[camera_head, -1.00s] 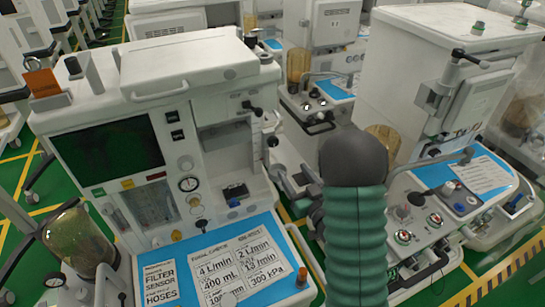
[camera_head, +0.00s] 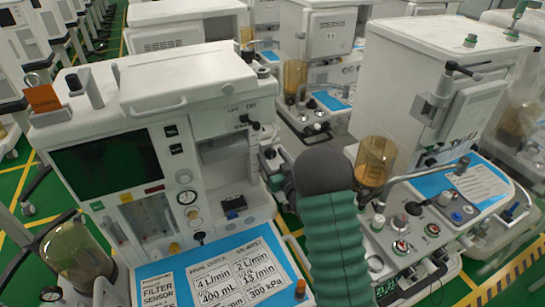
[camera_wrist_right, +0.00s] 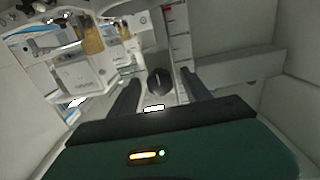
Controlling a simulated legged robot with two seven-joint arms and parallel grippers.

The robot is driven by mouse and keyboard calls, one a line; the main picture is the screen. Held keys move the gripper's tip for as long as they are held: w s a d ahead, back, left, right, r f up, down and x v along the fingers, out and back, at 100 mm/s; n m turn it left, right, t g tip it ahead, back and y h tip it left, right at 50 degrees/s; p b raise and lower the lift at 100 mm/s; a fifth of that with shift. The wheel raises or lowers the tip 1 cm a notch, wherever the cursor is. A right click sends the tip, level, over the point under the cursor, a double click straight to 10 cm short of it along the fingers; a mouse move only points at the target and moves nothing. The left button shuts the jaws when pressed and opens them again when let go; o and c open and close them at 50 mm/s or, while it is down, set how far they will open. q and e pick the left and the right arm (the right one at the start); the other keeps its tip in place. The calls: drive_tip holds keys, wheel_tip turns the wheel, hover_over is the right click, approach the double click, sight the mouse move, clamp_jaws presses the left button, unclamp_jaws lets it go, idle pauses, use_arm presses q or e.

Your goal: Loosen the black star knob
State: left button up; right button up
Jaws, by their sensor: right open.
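A dark round knob (camera_wrist_right: 159,82), which looks like the black star knob, shows in the wrist view between and beyond my right gripper's fingers. My right gripper (camera_wrist_right: 160,93) is open, with one dark finger to each side of the knob and nothing visibly held. I cannot tell whether either finger touches it. In the head view my right gripper (camera_head: 270,158) is small and partly hidden behind my dark wrist and green sleeve, at the right side of the near white cart. Small black knobs (camera_head: 254,125) show on that side. My left gripper is out of view.
The near white anaesthesia cart (camera_head: 190,85) has a dark screen and a blue label panel (camera_head: 165,248). A second cart (camera_head: 440,85) stands close on the right, with an amber canister (camera_head: 375,160) near my arm. More carts stand behind. The green floor shows in narrow gaps.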

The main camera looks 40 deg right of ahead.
clamp_jaws()
idle(0.3)
